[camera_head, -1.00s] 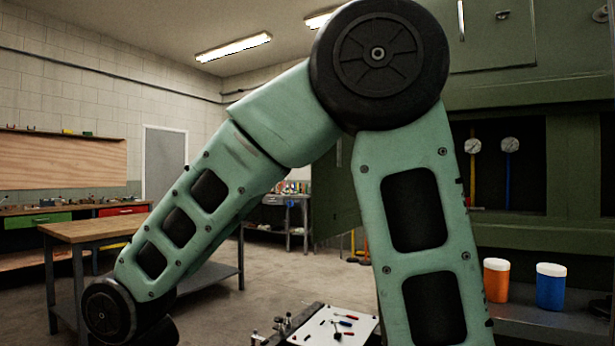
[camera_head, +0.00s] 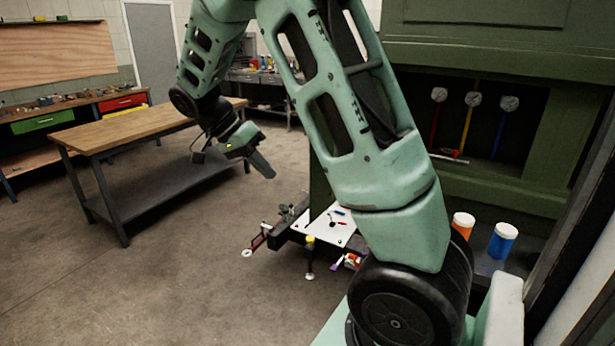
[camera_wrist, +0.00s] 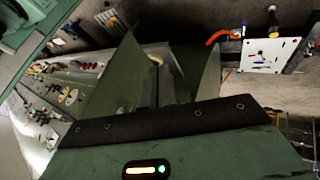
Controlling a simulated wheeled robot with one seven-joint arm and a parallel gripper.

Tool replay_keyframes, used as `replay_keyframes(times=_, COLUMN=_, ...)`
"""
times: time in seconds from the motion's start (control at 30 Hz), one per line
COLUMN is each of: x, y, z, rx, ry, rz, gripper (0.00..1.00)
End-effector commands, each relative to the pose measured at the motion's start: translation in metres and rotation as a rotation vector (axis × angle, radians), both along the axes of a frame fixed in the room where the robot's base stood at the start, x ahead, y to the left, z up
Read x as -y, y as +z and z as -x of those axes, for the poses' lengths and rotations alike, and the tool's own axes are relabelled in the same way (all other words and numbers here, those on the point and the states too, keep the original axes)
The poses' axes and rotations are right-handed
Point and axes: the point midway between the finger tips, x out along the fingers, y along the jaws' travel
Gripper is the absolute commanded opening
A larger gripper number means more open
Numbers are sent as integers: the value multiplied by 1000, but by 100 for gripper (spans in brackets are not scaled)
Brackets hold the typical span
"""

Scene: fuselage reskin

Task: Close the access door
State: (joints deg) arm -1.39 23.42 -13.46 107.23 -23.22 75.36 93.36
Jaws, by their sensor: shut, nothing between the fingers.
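The access door (camera_head: 319,185) is a dark green panel standing open, at the left side of the opening in the green fuselage wall (camera_head: 470,55). In the head view most of it is hidden behind my arm. The dark opening (camera_head: 455,130) shows red, yellow and blue pipes with round grey fittings. My gripper (camera_head: 266,170) is shut and empty. It hangs in free air to the left of the door, pointing down and right, apart from it. In the wrist view my gripper's body fills the bottom; I cannot tell whether the green flat shapes beyond it are the door.
A wooden-topped table (camera_head: 140,130) stands left of my gripper. A low stand with a white tool board (camera_head: 330,224) is below the door. An orange jar (camera_head: 463,224) and a blue jar (camera_head: 502,240) sit on a ledge under the opening. The floor at lower left is clear.

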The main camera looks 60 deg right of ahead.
Motion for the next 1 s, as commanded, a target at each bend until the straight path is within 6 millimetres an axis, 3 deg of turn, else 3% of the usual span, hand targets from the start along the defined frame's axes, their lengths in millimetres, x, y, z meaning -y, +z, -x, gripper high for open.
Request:
replay_keyframes(times=0.07, x=5, y=5, z=1, rx=-1, ry=-19, rz=15, gripper=0)
replay_keyframes(times=0.23, x=12, y=-8, z=9, rx=-3, ry=-26, rz=18, gripper=0)
replay_keyframes(times=0.67, x=44, y=-75, z=50, rx=-5, ry=-24, rz=14, gripper=0)
replay_keyframes(times=0.8, x=42, y=-71, z=71, rx=-1, ry=-23, rz=14, gripper=0)
replay_keyframes(times=1.0, x=43, y=-74, z=85, rx=1, ry=-22, rz=15, gripper=0)
